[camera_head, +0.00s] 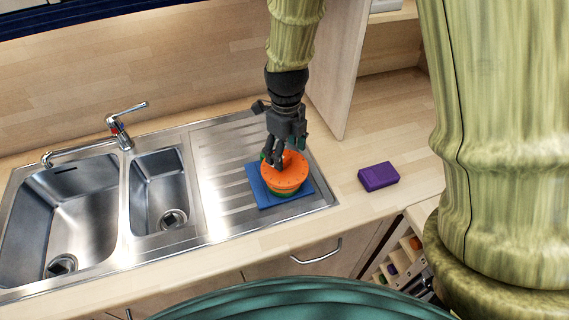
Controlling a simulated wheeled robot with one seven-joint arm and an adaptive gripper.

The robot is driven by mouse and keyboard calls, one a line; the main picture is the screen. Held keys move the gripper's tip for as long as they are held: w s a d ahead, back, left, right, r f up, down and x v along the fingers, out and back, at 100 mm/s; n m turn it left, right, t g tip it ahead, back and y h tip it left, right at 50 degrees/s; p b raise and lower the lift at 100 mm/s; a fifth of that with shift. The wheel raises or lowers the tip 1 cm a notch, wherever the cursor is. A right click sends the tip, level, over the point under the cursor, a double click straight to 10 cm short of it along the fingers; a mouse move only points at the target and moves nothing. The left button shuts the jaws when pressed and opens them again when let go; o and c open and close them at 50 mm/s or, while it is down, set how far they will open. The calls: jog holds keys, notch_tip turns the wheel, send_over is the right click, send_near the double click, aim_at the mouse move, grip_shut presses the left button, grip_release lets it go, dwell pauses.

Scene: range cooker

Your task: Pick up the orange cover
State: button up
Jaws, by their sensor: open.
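The orange cover (287,179) is a round disc on top of a short stack with a green layer under it, at the centre right of the head view. The stack rests on a blue square mat (262,195) on the sink's drainboard. My gripper (279,160) points down from above, at the back left part of the cover. Its dark fingers are open and overlap the cover's edge in the picture. I cannot tell whether they touch it. The fingers hide part of the cover's far side.
A purple block (378,176) lies on the wooden counter to the right. The steel sink (212,195) has two basins and a tap (118,132) at the left. A wooden upright panel (338,75) stands behind right. The counter around the purple block is clear.

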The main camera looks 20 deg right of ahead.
aim_at(285, 159)
jog(key=shift+a+f+p, duration=0.1)
jog(key=shift+f+p, duration=0.6)
jog(key=shift+f, duration=1.25)
jog(key=c, duration=1.1)
